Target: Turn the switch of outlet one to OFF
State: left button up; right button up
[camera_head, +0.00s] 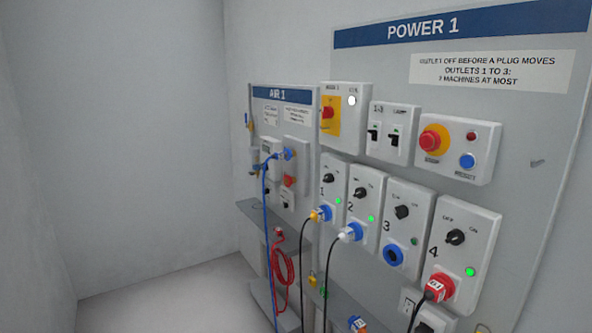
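Outlet one (325,197) is the leftmost white box in the row of numbered outlets on the POWER 1 panel. Its black rotary switch (328,179) sits near the top, and its pointing direction is too small to read surely. A green lamp (337,200) glows on the box. A yellow-ended plug (316,215) sits in its blue socket at the bottom, with a black cable hanging down. Neither of my grippers is in view.
Outlet two (363,196) stands close to the right, with a white plug. Outlet three (406,219) has an empty blue socket, and outlet four (458,249) a red plug. The AIR 1 panel (282,94) is left, with a blue hose (265,210). Floor at left is clear.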

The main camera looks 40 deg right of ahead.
aim_at(328, 178)
jog(key=i, duration=2.1)
jog(key=z, duration=1.75)
jog(key=k, duration=0.15)
jog(key=u, duration=0.25)
